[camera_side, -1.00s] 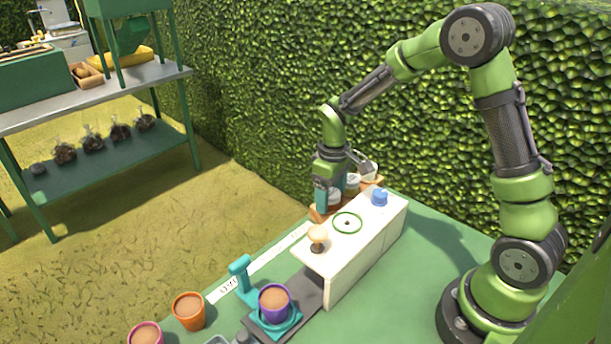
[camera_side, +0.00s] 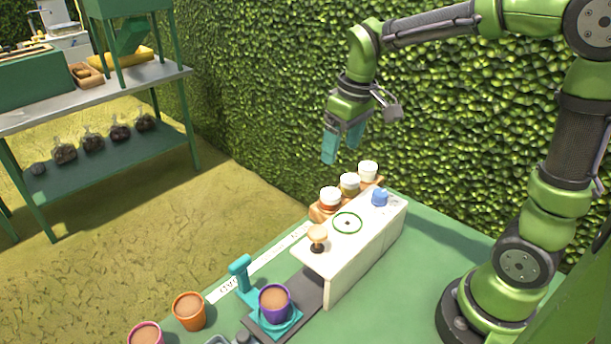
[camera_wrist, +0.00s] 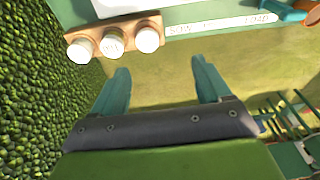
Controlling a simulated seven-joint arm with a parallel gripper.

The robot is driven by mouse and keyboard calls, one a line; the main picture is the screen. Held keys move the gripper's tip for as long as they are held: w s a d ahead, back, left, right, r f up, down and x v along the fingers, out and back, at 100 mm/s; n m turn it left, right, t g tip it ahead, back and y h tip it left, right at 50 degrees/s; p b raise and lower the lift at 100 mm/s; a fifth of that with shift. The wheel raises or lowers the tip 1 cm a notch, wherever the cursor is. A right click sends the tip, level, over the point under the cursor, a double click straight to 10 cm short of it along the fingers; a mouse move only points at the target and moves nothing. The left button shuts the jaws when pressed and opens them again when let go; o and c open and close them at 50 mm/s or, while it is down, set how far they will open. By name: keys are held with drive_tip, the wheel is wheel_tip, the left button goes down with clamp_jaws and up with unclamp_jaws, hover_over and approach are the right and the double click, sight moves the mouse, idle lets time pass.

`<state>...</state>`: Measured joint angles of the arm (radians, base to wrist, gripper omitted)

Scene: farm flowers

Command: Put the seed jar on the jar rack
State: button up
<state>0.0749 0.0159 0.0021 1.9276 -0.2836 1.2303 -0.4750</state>
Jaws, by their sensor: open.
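The orange-brown jar rack (camera_side: 318,213) stands behind the white box at the table's far edge. Three white-lidded jars stand in it: a near jar (camera_side: 330,197), a middle jar (camera_side: 349,184) and a far jar (camera_side: 368,171). In the wrist view the rack (camera_wrist: 74,33) shows at the top with the three white lids in a row, one of them on the middle jar (camera_wrist: 112,43). I cannot tell which is the seed jar. My gripper (camera_side: 343,150) is open and empty, in the air above and behind the rack. Its fingers (camera_wrist: 160,88) are spread wide in the wrist view.
The white box (camera_side: 364,240) carries a green ring (camera_side: 347,223), a blue object (camera_side: 380,197) and a wooden-topped stamp (camera_side: 317,238). A purple pot (camera_side: 274,302) stands on a teal stand. Orange (camera_side: 189,310) and pink (camera_side: 146,335) pots stand front left. A hedge (camera_side: 290,90) rises behind.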

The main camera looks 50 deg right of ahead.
drive_tip(key=s+a+r+m+t+y, duration=0.1)
drive_tip(key=s+a+r+m+t, duration=0.2)
drive_tip(key=s, duration=0.9)
drive_tip(key=shift+s+a+r+m+t+y, duration=0.15)
drive_tip(key=shift+s+a+m+t+y, duration=0.15)
drive_tip(key=shift+a+m+t, duration=0.6)
drive_tip(key=shift+a+t, duration=0.1)
drive_tip(key=shift+t, duration=0.2)
